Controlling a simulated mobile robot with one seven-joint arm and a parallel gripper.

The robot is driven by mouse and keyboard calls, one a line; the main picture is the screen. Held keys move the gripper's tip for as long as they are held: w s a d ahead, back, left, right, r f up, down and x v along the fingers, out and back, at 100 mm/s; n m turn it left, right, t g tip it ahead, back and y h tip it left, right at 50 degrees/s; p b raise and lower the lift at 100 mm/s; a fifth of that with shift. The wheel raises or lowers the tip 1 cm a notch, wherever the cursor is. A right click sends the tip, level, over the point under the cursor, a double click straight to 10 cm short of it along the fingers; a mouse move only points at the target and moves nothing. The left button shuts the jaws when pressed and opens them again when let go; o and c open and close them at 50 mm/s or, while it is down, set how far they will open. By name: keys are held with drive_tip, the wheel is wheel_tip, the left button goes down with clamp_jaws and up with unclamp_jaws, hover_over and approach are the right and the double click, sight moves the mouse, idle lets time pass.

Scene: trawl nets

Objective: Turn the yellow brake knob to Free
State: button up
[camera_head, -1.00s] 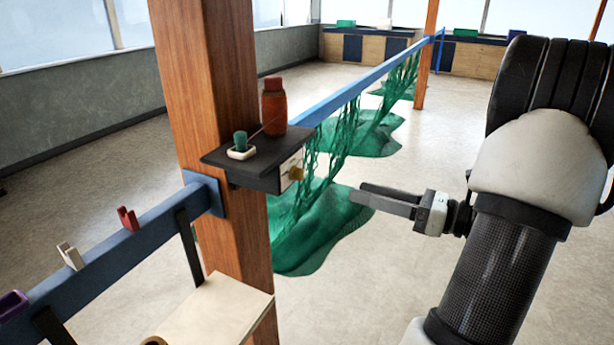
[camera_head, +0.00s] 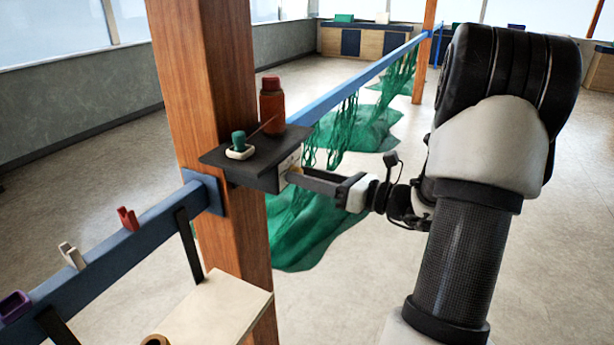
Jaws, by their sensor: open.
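The yellow brake knob (camera_head: 296,169) is on the pale plate (camera_head: 287,163) at the right side of the dark shelf box on the wooden post. It is small and mostly hidden behind my gripper's fingers. My gripper (camera_head: 290,177) reaches in from the right with its fingertips at the knob. The jaws are open, seen edge-on. I cannot tell whether the fingers straddle or touch the knob. The markings on the plate are too small to read, so the knob's setting cannot be told.
The dark shelf (camera_head: 255,150) holds an orange-red bottle (camera_head: 272,108) and a teal spool on a white base (camera_head: 239,148). A blue rail (camera_head: 355,82) with green nets (camera_head: 300,225) runs behind. A pale board (camera_head: 215,312) juts out below. The floor at right is clear.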

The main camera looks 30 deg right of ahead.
clamp_jaws()
drive_tip(key=shift+f+n+b, duration=0.1)
drive_tip(key=shift+n+b, duration=0.2)
drive_tip(key=shift+b, duration=0.05)
drive_tip(key=shift+d+n+y+b, duration=0.1)
drive_tip(key=shift+n+y+b, duration=0.3)
drive_tip(key=shift+n+b, duration=12.5)
drive_tip(key=shift+m+b, duration=0.8)
drive_tip(key=shift+b, duration=0.2)
